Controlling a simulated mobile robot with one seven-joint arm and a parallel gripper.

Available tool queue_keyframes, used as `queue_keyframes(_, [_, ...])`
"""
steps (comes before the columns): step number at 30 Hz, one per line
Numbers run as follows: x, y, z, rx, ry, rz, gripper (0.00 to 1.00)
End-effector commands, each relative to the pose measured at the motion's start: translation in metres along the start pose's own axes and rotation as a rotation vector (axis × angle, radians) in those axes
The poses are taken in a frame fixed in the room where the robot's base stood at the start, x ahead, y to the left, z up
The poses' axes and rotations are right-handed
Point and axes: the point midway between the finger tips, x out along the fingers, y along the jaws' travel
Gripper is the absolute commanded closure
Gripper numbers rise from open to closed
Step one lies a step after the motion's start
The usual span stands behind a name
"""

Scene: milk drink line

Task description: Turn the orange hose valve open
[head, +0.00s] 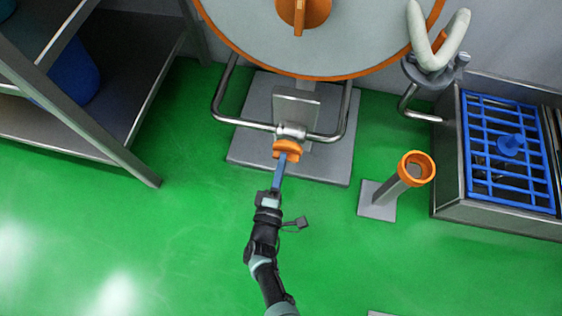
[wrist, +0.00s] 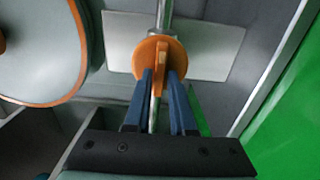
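The orange hose valve (wrist: 180,57) is a round disc with an upright fin-shaped handle (wrist: 160,68) on a metal pipe. In the head view, the orange valve (head: 287,150) sits below a steel fitting at the foot of the large reel. My gripper (wrist: 160,80) reaches it from the front. Its two blue fingers stand on either side of the fin, with only a narrow gap between them, and appear shut on it. In the head view, my gripper (head: 282,162) meets the valve's lower edge. The finger contact is partly hidden there.
A grey reel with an orange rim (head: 345,50) hangs above, with a bent steel tube frame (head: 217,100). An orange-topped post (head: 405,180) and a steel basin with a blue rack (head: 508,150) stand right. A shelf (head: 115,75) stands left. The green floor in front is clear.

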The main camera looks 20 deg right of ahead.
Motion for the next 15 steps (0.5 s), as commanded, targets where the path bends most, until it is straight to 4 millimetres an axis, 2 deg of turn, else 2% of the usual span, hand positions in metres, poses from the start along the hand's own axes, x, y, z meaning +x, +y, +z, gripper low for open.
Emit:
queue_keyframes(1, [0.0001,-0.0001,0.0001,0.001,0.0,-0.001,0.66])
queue_keyframes(3, [0.0003,0.0001,-0.0002,0.001,0.0,0.0,0.54])
queue_keyframes(11, [0.0008,0.0006,-0.0009,0.003,0.002,0.0,0.54])
queue_keyframes(15, [-0.007,0.0016,-0.0019,0.003,0.005,-0.001,0.54])
